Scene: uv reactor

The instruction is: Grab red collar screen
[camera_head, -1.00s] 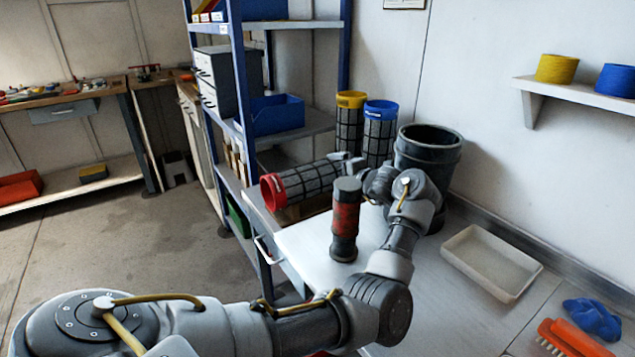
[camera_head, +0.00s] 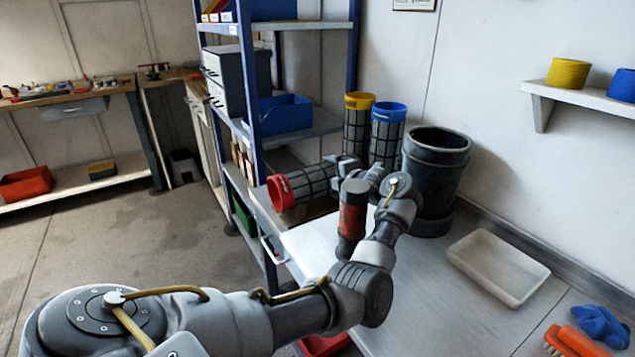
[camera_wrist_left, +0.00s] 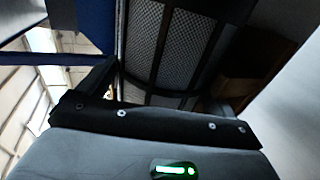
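The red collar screen is a dark mesh cylinder lying on its side by the shelf, its red collar (camera_head: 280,192) facing left. My left gripper (camera_head: 343,166) is at the screen's right end, away from the collar, in the head view. In the left wrist view the mesh (camera_wrist_left: 176,45) fills the space in front of the palm, between two widely spaced dark fingers. The fingers look open around the screen; contact cannot be made out. My right gripper is not in view.
A yellow collar screen (camera_head: 358,125) and a blue collar screen (camera_head: 388,135) stand upright behind my gripper. A dark bin (camera_head: 434,180) is close on the right. A white tray (camera_head: 498,266) lies farther right.

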